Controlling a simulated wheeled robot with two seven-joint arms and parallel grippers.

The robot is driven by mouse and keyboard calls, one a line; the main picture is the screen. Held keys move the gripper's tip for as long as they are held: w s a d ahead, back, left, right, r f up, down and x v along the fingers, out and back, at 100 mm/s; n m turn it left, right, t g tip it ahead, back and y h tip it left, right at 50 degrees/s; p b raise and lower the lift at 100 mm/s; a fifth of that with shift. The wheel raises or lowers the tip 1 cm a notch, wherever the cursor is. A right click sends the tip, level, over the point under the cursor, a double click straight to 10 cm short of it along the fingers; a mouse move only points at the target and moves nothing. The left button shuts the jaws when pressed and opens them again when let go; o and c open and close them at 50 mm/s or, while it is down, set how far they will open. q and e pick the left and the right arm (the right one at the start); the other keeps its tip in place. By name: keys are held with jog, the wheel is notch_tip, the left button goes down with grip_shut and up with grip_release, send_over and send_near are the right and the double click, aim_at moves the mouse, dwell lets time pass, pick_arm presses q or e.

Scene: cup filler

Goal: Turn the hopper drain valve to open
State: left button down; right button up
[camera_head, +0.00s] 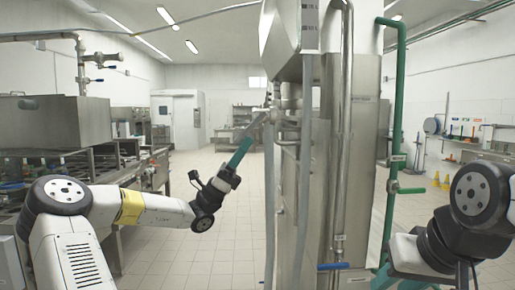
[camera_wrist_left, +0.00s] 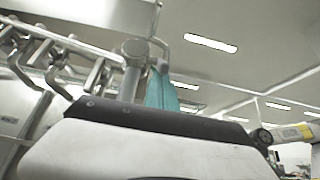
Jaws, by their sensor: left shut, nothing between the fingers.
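The stainless hopper body (camera_head: 288,35) stands tall right of centre in the head view. A grey metal valve and pipe fitting (camera_head: 287,103) sits below it on its left side. My left gripper (camera_head: 247,141) reaches up to this fitting with its teal fingers together and nothing between them. A grey lever-like piece shows just past the fingertips; I cannot tell whether they touch it. In the left wrist view, a teal finger (camera_wrist_left: 162,92) rises beside a grey vertical pipe (camera_wrist_left: 132,72); the wrist housing hides much of the lower picture.
Vertical pipes and a green pipe (camera_head: 397,110) run beside the hopper. A blue-handled valve (camera_head: 333,266) sits low on it. A steel tank (camera_head: 55,122) and counters stand at left. The tiled floor (camera_head: 190,255) is open in the middle.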

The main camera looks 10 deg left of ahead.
pick_arm(q)
jog(key=a+r+y, duration=0.1)
jog(key=a+r+g+y, duration=0.1)
jog(key=y, duration=0.1)
jog(key=shift+s+a+y, duration=0.2)
jog(key=shift+s+y, duration=0.1)
notch_tip(320, 180, up, 6)
jog(key=a+g+y, duration=0.1)
jog(key=a+y, duration=0.1)
jog(key=y, duration=0.4)
jog(key=shift+s+g, duration=0.3)
jog(key=shift+r, duration=0.15)
